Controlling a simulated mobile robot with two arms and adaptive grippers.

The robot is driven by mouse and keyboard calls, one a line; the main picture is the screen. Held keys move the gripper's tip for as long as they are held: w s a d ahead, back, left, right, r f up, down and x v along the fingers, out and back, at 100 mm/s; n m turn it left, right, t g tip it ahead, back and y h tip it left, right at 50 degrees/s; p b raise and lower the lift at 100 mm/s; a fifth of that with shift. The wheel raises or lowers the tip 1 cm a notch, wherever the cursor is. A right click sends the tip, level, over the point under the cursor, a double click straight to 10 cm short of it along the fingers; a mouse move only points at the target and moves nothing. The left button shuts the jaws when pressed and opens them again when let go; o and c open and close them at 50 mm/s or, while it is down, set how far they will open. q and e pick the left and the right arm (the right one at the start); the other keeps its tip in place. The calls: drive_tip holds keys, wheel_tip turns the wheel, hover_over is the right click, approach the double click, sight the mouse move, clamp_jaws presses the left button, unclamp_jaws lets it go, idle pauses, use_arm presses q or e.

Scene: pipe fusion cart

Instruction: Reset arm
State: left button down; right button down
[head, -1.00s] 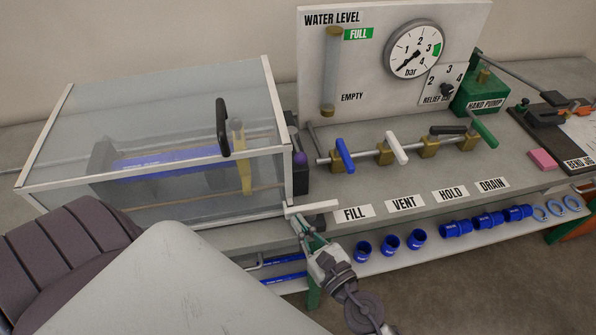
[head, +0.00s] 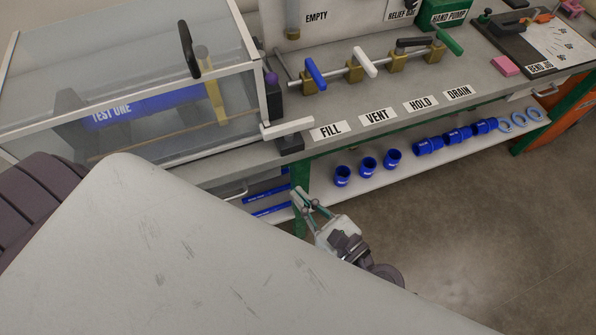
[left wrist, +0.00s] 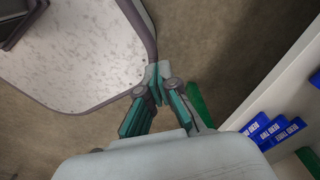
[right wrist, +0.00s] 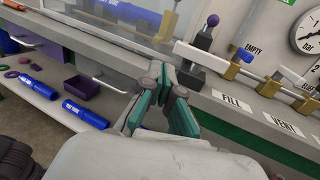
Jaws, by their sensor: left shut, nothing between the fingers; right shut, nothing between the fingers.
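My right gripper (head: 302,196) is low at the front edge of the cart, beside the green leg and near the lower shelf. Its teal fingers are shut and empty, and they also show in the right wrist view (right wrist: 163,76) in front of the bench edge. My left gripper (left wrist: 158,84) shows in the left wrist view, with its fingertips together over the brown floor and nothing held. The left gripper is not visible in the head view.
The clear test box (head: 140,57) stands on the bench (head: 293,115) at left. Coloured valve handles, including a blue one (head: 316,74), are behind the labels. Blue fittings (head: 368,167) sit on the lower shelf (head: 400,183). Open floor (head: 470,230) lies at right.

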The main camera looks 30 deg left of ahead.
idle(0.3)
